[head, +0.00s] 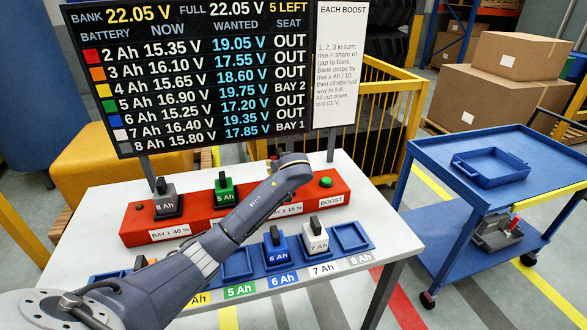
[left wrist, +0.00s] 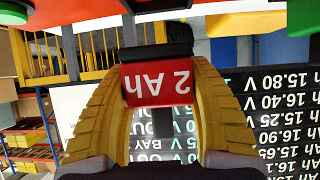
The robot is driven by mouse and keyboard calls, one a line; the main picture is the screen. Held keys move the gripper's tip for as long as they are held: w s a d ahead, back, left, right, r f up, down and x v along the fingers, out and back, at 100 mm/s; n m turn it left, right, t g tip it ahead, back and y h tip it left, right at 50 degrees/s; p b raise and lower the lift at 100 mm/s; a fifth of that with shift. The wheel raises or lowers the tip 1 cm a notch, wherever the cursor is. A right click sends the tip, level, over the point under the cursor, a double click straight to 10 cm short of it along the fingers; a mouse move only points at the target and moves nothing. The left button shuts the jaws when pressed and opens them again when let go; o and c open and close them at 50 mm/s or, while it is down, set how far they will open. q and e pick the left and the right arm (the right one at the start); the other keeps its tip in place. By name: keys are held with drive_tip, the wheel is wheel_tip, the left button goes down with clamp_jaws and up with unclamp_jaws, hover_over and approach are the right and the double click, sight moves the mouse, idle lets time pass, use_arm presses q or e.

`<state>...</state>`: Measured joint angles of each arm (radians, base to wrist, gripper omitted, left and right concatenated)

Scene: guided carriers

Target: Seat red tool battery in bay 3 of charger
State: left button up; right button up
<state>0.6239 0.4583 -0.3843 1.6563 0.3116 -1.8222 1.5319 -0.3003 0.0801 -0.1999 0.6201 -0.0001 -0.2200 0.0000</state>
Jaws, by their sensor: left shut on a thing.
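The red charger (head: 140,228) stands on the white table in the head view. A grey 8 Ah battery (head: 167,204) is in bay 1 and a green 5 Ah battery (head: 225,194) is in bay 2. The bay 3 label is partly visible; my left arm covers the bay itself. In the left wrist view my left gripper (left wrist: 160,85) is shut on the red 2 Ah battery (left wrist: 156,84), yellow fingers on either side. The fingers are hidden behind my arm in the head view. The battery's seating cannot be told. My right gripper is not in view.
A blue rack (head: 261,266) in front holds a blue 6 Ah battery (head: 276,249) and a white 7 Ah battery (head: 315,239); its 5 Ah and 8 Ah slots are empty. The display board (head: 210,70) stands behind the charger. A blue cart (head: 440,157) is at the right.

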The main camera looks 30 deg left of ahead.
use_arm(q)
drive_tip(key=shift+s+a+f, duration=0.1)
drive_tip(key=shift+a, duration=0.15)
drive_tip(key=shift+f, duration=3.15)
drive_tip(key=shift+f, duration=0.4)
